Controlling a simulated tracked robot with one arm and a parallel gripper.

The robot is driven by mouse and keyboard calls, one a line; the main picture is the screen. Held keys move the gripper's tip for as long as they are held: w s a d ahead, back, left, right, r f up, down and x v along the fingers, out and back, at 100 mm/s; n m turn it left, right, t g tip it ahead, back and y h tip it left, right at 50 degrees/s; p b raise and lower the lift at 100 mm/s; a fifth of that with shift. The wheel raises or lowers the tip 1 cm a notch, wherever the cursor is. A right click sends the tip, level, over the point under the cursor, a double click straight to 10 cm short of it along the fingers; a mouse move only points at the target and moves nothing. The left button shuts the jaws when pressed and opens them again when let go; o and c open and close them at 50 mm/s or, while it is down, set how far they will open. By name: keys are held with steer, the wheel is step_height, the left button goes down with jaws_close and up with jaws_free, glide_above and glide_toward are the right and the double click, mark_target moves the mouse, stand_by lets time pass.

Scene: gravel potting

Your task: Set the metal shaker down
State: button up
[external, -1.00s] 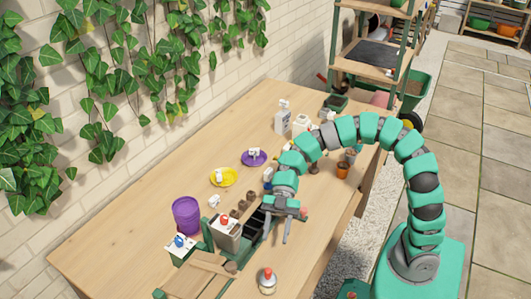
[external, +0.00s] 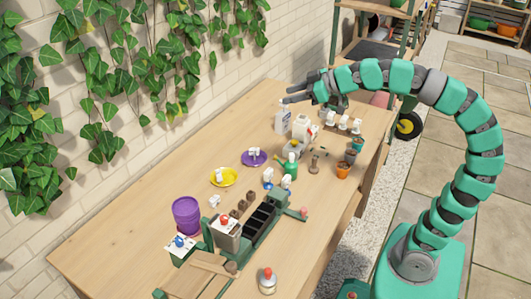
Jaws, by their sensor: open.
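My gripper (external: 288,95) is raised over the far part of the bench, by the wall, with its jaws apart and nothing seen between them. A small pale jar with a red top (external: 267,282) stands upright at the near edge of the wooden bench (external: 130,240); it may be the metal shaker, but its size leaves this unsure. A grey bin (external: 227,238) with a red-topped label stands beside the dark planter tray (external: 260,218). My gripper is well away from both.
A purple pot (external: 187,216), a yellow saucer (external: 223,177) and a purple saucer (external: 253,158) stand on the bench. The bench's front left is bare.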

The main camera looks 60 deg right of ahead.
steer(key=s+d+r+m+t+h, duration=0.2)
steer(key=s+d+r+m+t, duration=0.1)
steer(key=r, duration=0.6)
steer(key=shift+s+r+m+h, duration=0.3)
steer(key=shift+s+m+h, duration=0.1)
steer(key=shift+s, duration=0.25)
steer(key=shift+r, duration=0.1)
step_height(320, 180, up, 6)
steer(key=p, duration=0.6)
steer(key=shift+r+p, duration=0.15)
steer(key=shift+p, duration=0.15)
